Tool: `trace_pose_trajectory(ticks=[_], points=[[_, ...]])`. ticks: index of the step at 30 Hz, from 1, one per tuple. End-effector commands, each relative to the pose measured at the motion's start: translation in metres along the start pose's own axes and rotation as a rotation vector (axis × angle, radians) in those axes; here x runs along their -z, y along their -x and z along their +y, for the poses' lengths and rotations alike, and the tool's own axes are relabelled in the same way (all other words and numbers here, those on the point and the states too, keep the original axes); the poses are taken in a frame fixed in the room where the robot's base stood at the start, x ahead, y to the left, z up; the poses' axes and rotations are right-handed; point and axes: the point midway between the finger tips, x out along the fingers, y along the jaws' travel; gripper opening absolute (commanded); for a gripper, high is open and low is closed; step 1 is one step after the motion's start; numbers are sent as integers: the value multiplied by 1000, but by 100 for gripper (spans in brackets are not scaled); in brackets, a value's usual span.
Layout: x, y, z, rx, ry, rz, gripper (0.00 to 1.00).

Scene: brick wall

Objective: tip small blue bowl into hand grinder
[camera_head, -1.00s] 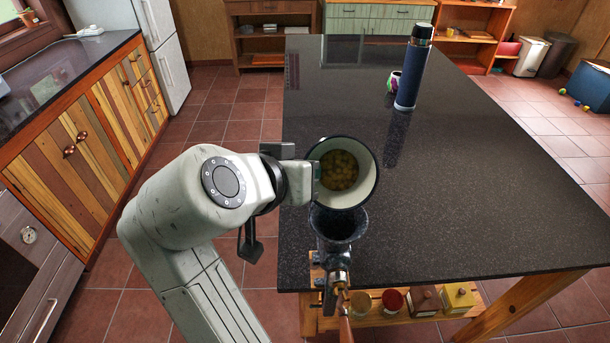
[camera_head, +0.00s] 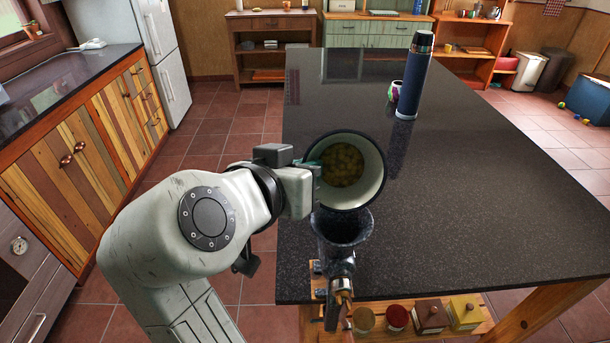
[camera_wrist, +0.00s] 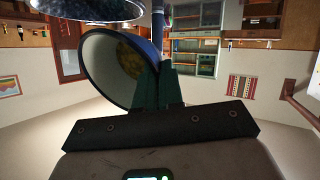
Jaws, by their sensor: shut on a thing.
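The small blue bowl (camera_head: 372,178) has a pale inside and a dark rim. It holds a heap of yellow-brown pieces. My gripper (camera_head: 312,172) is shut on the bowl's left side. The bowl is tilted, its opening facing the head camera, just above the hand grinder (camera_head: 343,226). The grinder's dark hopper stands at the near edge of the counter, with its crank below. In the wrist view the picture is upside down; the fingers (camera_wrist: 158,88) grip the bowl's wall (camera_wrist: 105,62), and the grinder's hopper rim (camera_wrist: 90,10) shows at the top.
The dark counter (camera_head: 470,190) is mostly clear. A tall blue flask (camera_head: 413,80) and a small colourful cup (camera_head: 394,91) stand farther back. Several jars and boxes, including a yellow box (camera_head: 466,312), sit on the wooden shelf below the near edge.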

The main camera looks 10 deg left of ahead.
Motion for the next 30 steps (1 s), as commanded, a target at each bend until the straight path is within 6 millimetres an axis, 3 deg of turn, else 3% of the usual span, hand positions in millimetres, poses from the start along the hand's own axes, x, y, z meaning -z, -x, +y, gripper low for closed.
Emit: trace_pose_trajectory(ticks=[30], points=[[-1, 8, 4, 0, -81, 173, 0]])
